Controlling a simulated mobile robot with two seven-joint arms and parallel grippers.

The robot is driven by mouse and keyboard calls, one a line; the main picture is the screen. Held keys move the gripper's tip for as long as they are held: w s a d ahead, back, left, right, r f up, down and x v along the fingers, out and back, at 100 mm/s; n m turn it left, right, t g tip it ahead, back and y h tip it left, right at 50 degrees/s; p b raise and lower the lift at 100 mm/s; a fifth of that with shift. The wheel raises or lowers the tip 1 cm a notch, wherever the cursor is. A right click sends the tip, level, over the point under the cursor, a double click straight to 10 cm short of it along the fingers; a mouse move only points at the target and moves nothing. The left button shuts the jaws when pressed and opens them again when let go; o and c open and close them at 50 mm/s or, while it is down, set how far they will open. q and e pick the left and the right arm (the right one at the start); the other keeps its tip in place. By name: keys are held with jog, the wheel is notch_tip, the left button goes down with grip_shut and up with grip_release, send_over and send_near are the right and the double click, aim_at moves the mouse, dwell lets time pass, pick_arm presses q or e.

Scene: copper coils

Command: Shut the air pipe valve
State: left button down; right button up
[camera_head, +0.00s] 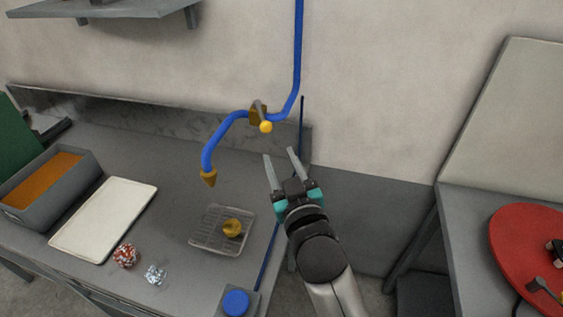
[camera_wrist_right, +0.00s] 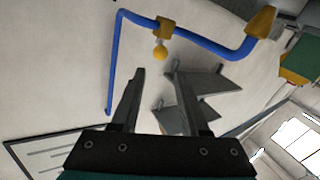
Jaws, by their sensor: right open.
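The blue air pipe (camera_head: 298,62) runs down the wall and bends left to a brass nozzle (camera_head: 208,178) that hangs over the bench. The brass valve (camera_head: 257,113), with a yellow round handle knob (camera_head: 265,127), sits on the pipe's bend. In the right wrist view the valve (camera_wrist_right: 165,27) and its knob (camera_wrist_right: 160,52) lie beyond the fingertips. My right gripper (camera_head: 280,154) is open and empty, below and slightly right of the knob, apart from it. It also shows in the wrist view (camera_wrist_right: 158,75). My left gripper is not in view.
A wire rack (camera_head: 207,241) holds a copper coil (camera_head: 232,229). A white tray (camera_head: 103,218), a grey bin (camera_head: 55,190) with orange contents, a red-white ball (camera_head: 126,256) and crumpled foil (camera_head: 155,274) lie left. A blue button (camera_head: 236,302) stands in front. A red round plate (camera_head: 520,262) lies right.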

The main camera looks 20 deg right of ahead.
jog(key=shift+s, duration=0.1)
jog(key=shift+c, duration=0.2)
jog(key=shift+c, duration=0.8)
jog(key=shift+d+f+m, duration=0.1)
jog(key=shift+d+m, duration=0.15)
jog(key=shift+m, duration=0.25)
jog(key=shift+c, duration=0.8)
jog(key=d+m+y, duration=0.1)
jog(key=m, duration=0.1)
jog(key=w+d+m, duration=0.1)
jog(key=d+m, duration=0.1)
jog(key=m, duration=0.1)
jog(key=shift+w+d+f+y+p, duration=0.1)
jog(key=shift+w+f+y+p, duration=0.1)
jog(key=shift+y+p, duration=0.15)
grip_shut()
jog(key=m+g+y, duration=0.1)
jog(key=m+y, duration=0.1)
jog(key=m, duration=0.8)
send_near(262, 115)
jog(key=w+d, duration=0.5)
jog(key=w, duration=0.1)
jog(key=shift+a+f+p, duration=0.2)
jog(key=shift+a+p, duration=0.2)
jog(key=shift+a, duration=0.65)
jog(key=shift+a+f+p, duration=0.15)
jog(key=shift+a+p, duration=0.2)
jog(key=shift+a, duration=0.75)
